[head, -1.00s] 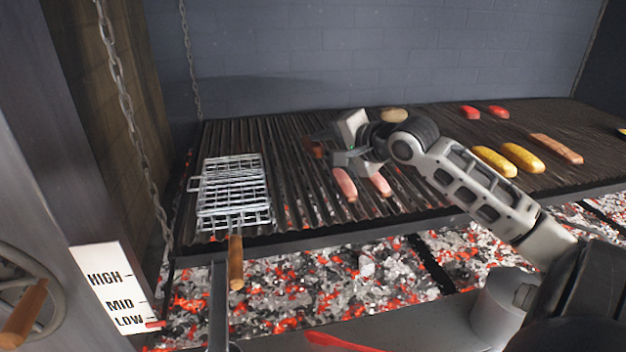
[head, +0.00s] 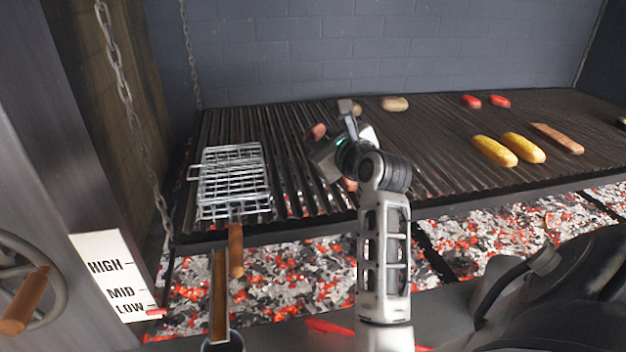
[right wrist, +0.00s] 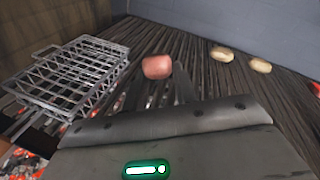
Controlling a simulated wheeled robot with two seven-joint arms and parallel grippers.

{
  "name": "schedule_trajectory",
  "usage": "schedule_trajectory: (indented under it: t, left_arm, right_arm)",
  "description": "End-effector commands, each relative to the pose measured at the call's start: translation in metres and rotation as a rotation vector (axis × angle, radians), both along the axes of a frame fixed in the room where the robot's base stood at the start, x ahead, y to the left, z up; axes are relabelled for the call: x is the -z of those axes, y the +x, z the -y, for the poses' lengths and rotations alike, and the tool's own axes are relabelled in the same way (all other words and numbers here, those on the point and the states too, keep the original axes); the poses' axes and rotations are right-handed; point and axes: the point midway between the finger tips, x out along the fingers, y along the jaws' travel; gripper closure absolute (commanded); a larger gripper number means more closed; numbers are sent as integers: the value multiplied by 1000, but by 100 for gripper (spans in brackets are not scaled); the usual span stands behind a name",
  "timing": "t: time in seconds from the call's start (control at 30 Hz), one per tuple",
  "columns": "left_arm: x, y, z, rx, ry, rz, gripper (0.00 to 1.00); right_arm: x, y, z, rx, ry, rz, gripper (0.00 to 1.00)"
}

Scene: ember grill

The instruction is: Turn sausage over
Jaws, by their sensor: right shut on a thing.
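My right gripper (head: 322,146) is over the middle-left of the grill grate (head: 425,140), seen largely from behind. It is shut on a sausage; its fingertips and the grip itself are mostly hidden. A pink sausage end (head: 318,131) shows just beyond the gripper, and a pink sausage end also shows ahead of the gripper body in the right wrist view (right wrist: 157,66). Another pink sausage (head: 350,184) is mostly hidden behind my right wrist. I cannot tell whether the held sausage touches the grate.
A wire grill basket (head: 233,182) with a wooden handle lies left of the gripper. Two corn cobs (head: 508,150), a brown piece (head: 557,138), two red pieces (head: 485,101) and pale potatoes (head: 395,104) lie right and behind. Hot coals (head: 280,270) glow below.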

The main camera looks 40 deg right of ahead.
Motion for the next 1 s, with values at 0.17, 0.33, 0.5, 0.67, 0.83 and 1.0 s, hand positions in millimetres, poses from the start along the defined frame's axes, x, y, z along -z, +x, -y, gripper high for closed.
schedule_trajectory:
  t: [0.17,0.33,0.5,0.67,0.83,1.0]
  left_arm:
    - [0,0,0,1,1,0,60]
    - [0,0,0,1,1,0,60]
    - [7,0,-1,1,1,0,60]
    - [13,-1,-1,1,1,-5,60]
    - [16,2,1,3,-5,6,60]
    - [10,3,4,7,-9,13,60]
  right_arm:
    - [-2,3,-6,125,185,40,95]
    - [-4,5,-9,248,333,67,95]
    - [10,10,-5,321,407,75,95]
    - [30,20,0,320,404,75,95]
    - [50,20,0,319,400,76,95]
    - [52,20,0,318,399,76,95]
